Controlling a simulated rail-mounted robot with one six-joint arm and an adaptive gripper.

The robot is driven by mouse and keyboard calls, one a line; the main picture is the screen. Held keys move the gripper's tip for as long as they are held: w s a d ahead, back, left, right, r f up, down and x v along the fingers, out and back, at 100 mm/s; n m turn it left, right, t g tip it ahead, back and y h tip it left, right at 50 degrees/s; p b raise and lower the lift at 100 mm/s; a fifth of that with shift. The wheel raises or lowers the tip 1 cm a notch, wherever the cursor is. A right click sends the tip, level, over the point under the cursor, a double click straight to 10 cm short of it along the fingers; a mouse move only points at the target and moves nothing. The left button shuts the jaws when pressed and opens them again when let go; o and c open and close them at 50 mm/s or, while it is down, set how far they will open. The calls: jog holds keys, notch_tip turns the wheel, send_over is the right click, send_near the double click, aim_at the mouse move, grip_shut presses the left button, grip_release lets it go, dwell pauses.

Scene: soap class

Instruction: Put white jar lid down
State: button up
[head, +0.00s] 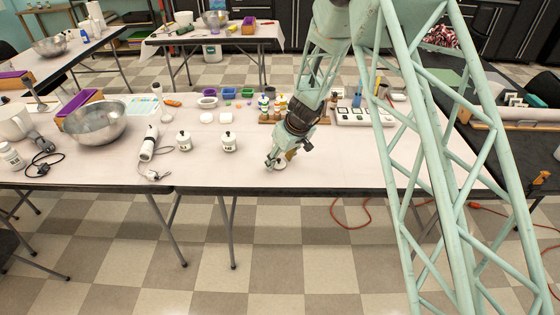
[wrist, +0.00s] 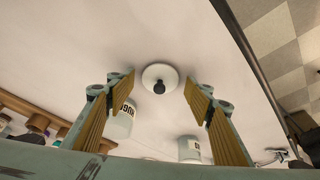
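The white jar lid (wrist: 160,74), round with a dark knob, shows in the wrist view between my fingertips. It appears to lie flat on the pale table, with a gap to each finger. My gripper (wrist: 160,88) is open around it, with two ribbed tan finger pads. In the head view my gripper (head: 279,160) points down close to the table near its front edge. A bit of white (head: 280,166) shows under the fingers there, mostly hidden.
A wooden rack (head: 268,117) with small bottles stands behind my gripper. A white tray (head: 362,117) is to the right. A hand blender (head: 149,143), its cord and a metal bowl (head: 95,122) are at the left. The table's front edge is close; the table front right of my gripper is clear.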

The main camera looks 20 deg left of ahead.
jog(key=shift+r+p, duration=0.25)
jog(key=shift+p, duration=0.05)
jog(key=shift+d+r, duration=0.1)
jog(key=shift+r, duration=0.2)
jog(key=p+v, duration=0.1)
jog(key=v, duration=1)
jog(key=shift+s+p, duration=0.2)
jog(key=shift+p, duration=0.15)
jog(key=shift+d+r, duration=0.15)
dwell(0.6)
